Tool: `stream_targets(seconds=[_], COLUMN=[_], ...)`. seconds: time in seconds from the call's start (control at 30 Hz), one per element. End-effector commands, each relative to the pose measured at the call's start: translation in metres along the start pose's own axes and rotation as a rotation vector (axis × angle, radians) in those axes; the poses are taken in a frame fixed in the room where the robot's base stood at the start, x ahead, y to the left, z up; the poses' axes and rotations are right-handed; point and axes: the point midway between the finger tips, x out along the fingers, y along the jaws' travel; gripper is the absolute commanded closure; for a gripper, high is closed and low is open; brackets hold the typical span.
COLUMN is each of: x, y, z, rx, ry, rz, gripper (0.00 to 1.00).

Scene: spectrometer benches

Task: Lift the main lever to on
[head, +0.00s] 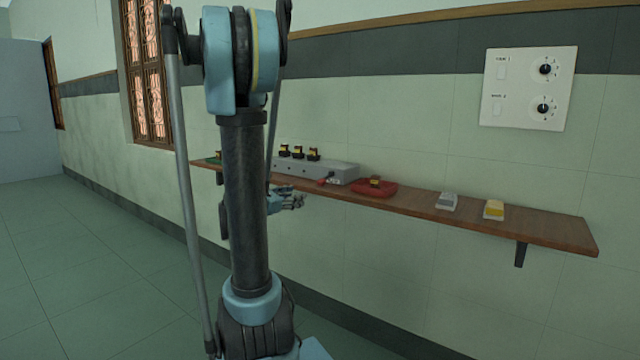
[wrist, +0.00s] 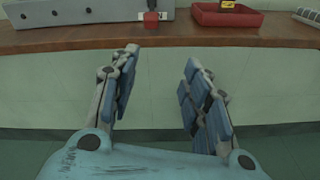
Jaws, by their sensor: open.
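A long grey box (head: 290,167) lies on the wooden wall shelf, and its front shows at the top of the wrist view (wrist: 70,12). A red-ended lever (head: 325,181) sticks out low at the box's front right; its red block (wrist: 151,20) hangs close above the shelf in the wrist view. I take it as the main lever, in a lowered position. My gripper (head: 293,200) is in front of and below the shelf edge, partly behind my arm in the head view. In the wrist view my gripper (wrist: 160,63) is open and empty, apart from the lever.
The shelf (head: 540,226) runs along the wall. A red tray (head: 360,188) with a yellow-black piece stands right of the box. A grey block (head: 447,201) and a yellow block (head: 494,210) lie farther right. A dial panel (head: 527,88) is on the wall.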

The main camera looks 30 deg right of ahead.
Motion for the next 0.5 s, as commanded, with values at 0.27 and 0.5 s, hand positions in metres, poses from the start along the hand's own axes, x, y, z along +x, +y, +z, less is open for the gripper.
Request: stream_targets(seconds=[0.27, 0.5], x=[0.017, 0.030], y=[0.018, 0.019], z=[0.012, 0.015], rx=[-0.231, -0.252], ry=[-0.125, -0.136], rz=[0.028, 0.028], gripper=[0.57, 0.57])
